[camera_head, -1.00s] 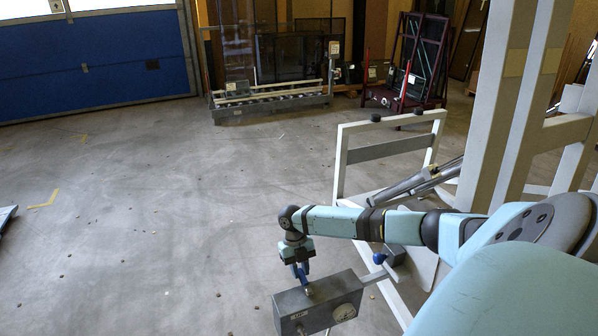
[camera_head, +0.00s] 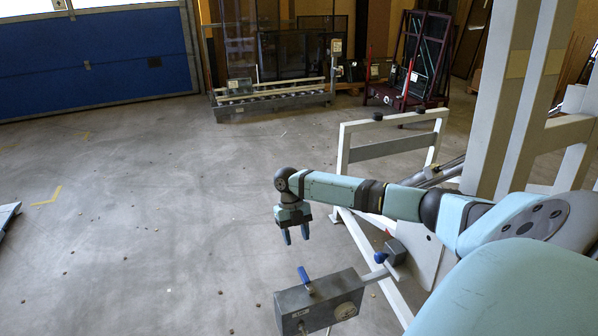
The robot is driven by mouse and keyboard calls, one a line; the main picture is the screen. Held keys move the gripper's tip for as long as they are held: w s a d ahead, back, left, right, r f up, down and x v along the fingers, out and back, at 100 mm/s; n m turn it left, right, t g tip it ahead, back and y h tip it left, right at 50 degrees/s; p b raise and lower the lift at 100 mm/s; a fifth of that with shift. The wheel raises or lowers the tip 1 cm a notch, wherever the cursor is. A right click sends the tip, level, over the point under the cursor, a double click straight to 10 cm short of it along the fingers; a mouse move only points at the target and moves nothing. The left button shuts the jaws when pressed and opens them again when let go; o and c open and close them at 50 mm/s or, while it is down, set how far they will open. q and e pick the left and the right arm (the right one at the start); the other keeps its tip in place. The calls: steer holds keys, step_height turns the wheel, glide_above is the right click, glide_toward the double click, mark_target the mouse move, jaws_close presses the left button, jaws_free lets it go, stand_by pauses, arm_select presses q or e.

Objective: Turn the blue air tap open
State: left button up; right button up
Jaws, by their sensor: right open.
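The blue air tap (camera_head: 305,278) is a blue lever on top of a grey metal box (camera_head: 318,304) at the bottom middle of the head view. The lever stands slanted, its upper end leaning left; I cannot tell its open or closed setting. My right gripper (camera_head: 296,238) is open and empty. It points down above the box, with a clear gap between its dark blue fingers and the lever. My left gripper is not in view.
The box has a round gauge (camera_head: 345,311) and joins a white frame (camera_head: 342,165) on the right. A small blue knob (camera_head: 380,257) sits right of the lever. The concrete floor (camera_head: 150,230) to the left is mostly clear.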

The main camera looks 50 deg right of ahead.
steer(key=shift+v, duration=1.55)
